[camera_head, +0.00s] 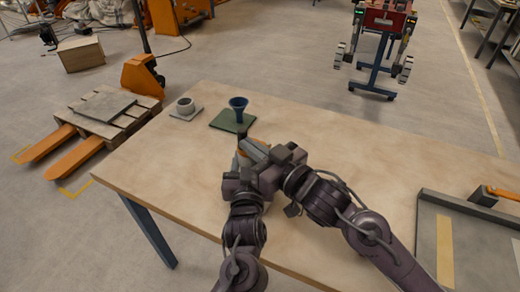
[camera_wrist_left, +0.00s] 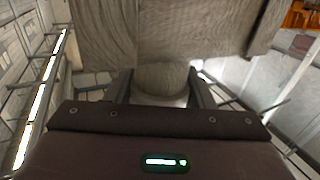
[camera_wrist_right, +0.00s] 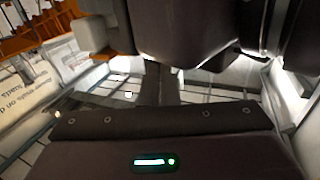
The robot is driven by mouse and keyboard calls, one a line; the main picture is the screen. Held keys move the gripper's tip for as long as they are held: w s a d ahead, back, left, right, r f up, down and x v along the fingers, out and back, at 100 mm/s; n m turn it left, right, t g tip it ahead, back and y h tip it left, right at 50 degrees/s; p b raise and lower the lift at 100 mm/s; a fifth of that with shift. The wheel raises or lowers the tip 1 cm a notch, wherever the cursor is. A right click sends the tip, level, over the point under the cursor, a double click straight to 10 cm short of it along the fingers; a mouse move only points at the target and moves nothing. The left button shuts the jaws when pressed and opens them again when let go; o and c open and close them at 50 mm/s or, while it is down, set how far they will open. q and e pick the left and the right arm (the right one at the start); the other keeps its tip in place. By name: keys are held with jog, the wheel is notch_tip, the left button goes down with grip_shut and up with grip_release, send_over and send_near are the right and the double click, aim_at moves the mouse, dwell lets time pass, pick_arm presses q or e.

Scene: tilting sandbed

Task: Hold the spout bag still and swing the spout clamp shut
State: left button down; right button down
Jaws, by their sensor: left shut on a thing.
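The spout bag (camera_wrist_left: 165,30) is grey-brown cloth, close up in the left wrist view. Its rounded lower bulge (camera_wrist_left: 161,78) sits between the two fingers of my left gripper (camera_wrist_left: 160,88), which is shut on it. In the head view my two wrists crowd together over the table and hide most of the bag. My right gripper (camera_wrist_right: 160,84) shows its fingers together in the right wrist view, with no gap between them. My dark left arm fills the top of that view. I cannot make out the spout clamp.
A blue funnel (camera_head: 238,104) stands on a green pad (camera_head: 219,122) just behind the grippers. A pale ring-shaped cup (camera_head: 185,106) on a small plate stands left of it. A grey-edged tray (camera_head: 430,194) lies at the right. The table's (camera_head: 330,128) back right is clear.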

pick_arm(q)
jog(key=shift+d, duration=0.1)
pick_arm(e)
jog(key=shift+s, duration=0.15)
jog(key=s+a+v, duration=0.1)
jog(key=v, duration=1.2)
jog(key=shift+s, duration=0.55)
jog(key=shift+a+r, duration=0.1)
pick_arm(q)
jog(key=c, duration=0.6)
grip_release()
jog(key=shift+s, duration=0.1)
